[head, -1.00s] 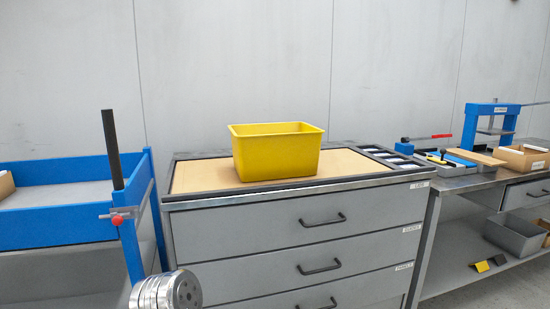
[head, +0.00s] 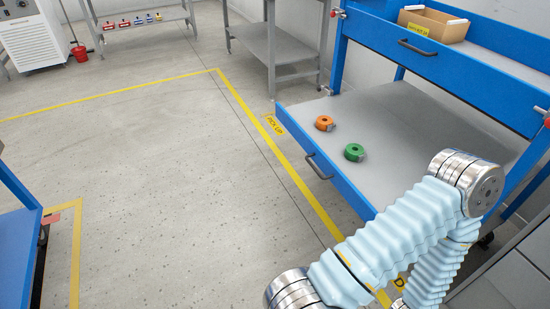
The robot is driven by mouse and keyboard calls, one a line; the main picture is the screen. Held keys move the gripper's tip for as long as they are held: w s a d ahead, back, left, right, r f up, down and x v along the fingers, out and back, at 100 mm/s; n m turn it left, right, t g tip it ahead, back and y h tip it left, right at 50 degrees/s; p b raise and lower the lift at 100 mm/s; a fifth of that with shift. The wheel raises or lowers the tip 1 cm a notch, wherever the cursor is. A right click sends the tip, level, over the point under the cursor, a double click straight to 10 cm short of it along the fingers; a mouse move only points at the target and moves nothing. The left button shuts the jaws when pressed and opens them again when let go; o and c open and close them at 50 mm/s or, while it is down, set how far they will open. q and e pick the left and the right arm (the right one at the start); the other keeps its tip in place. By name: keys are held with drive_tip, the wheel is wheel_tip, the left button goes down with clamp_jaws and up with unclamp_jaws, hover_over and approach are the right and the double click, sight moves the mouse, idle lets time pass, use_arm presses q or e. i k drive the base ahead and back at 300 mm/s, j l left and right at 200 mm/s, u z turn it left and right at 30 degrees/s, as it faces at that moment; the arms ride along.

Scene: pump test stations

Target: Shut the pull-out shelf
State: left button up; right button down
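The pull-out shelf (head: 392,122) is a grey board with a blue front edge and a black handle (head: 318,166), low in the blue workstation at right. It stands out well beyond the blue tray above it. An orange round item (head: 324,123) and a green round item (head: 354,152) lie on it near the front. One of my arms, in a pale blue cover, crosses the lower right and hides the near end of the shelf. Neither gripper shows in the head view.
A blue upper tray (head: 470,77) with its own handle holds an open cardboard box (head: 433,25). Yellow floor lines (head: 285,160) run past the shelf front. Open floor (head: 150,150) lies to the left. Another blue unit (head: 18,245) stands at the left edge.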

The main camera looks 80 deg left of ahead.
sight(398, 158)
drive_tip(key=u, duration=2.25)
